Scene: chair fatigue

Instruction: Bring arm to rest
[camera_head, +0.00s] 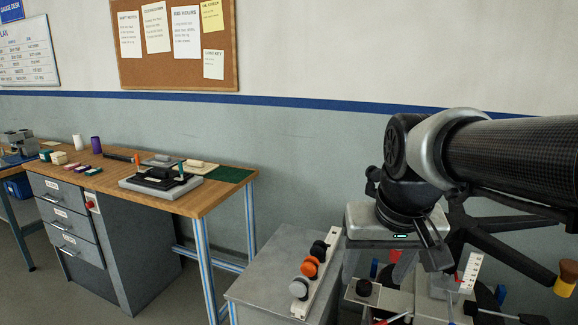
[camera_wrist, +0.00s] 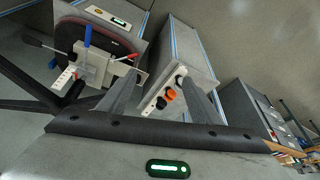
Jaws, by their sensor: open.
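My gripper (camera_head: 408,250) hangs at the end of my arm on the right of the head view, in front of a fixture with levers and coloured handles. In the wrist view my gripper (camera_wrist: 160,85) shows two dark fingers spread apart, with nothing between them. A strip with grey, orange and black knobs (camera_head: 311,267) lies beyond the fingers and apart from them. It also shows in the wrist view (camera_wrist: 168,95). My arm partly hides the fixture in the head view.
A grey cabinet top (camera_head: 272,265) carries the knob strip. A wooden workbench (camera_head: 205,200) with drawers stands at left, holding a black device on a grey plate (camera_head: 160,181) and small blocks. A chair (camera_wrist: 100,45) with a dark seat shows in the wrist view.

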